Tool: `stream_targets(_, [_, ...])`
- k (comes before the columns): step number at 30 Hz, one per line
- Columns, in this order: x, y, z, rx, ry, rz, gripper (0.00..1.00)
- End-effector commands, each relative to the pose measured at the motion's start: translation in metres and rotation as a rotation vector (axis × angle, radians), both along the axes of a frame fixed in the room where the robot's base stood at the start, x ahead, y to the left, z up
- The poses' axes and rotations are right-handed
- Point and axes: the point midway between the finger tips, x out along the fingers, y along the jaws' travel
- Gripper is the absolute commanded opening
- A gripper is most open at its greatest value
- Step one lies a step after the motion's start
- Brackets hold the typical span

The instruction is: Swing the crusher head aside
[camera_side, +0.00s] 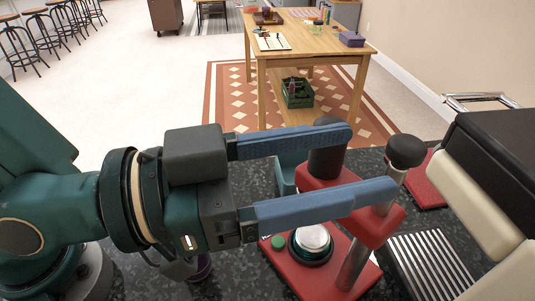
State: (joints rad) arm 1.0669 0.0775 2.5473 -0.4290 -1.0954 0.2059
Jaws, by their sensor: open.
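The crusher stands on the dark counter, with a flat red base (305,272) and a metal post (353,262) at its right. Its red swing head (372,228) lies above the base and carries a black cylinder (326,160). A black knob (406,150) on a metal stem rises at the head's right end. A silver disc in a dark ring (311,240) sits on the base. My gripper (372,162) is open, its two blue fingers reaching right over the head. The black cylinder shows between the fingers; contact cannot be told. The near finger hides part of the head.
A teal container (285,178) stands behind the crusher. A ribbed metal tray (428,262) and a black machine with cream panels (490,190) crowd the right. A green round piece (278,242) is at the base's left. A wooden table (330,50) stands beyond the counter.

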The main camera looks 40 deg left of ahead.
Motion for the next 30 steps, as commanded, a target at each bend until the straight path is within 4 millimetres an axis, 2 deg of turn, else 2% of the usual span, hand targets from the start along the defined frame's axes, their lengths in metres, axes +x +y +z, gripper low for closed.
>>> stream_targets(8, [-0.002,0.002,0.000,0.000,0.000,0.001,0.69])
stream_targets(9, [-0.002,0.002,0.000,0.000,0.000,0.001,0.61])
stream_targets(14, [0.000,-0.006,0.013,-0.022,-0.014,-0.024,0.00])
stream_targets(19, [0.011,-0.033,0.044,-0.039,-0.012,-0.103,0.00])
stream_targets(24, [0.030,-0.062,0.048,0.039,0.115,-0.149,0.00])
stream_targets(30, [0.050,-0.074,0.056,0.152,0.251,-0.170,0.00])
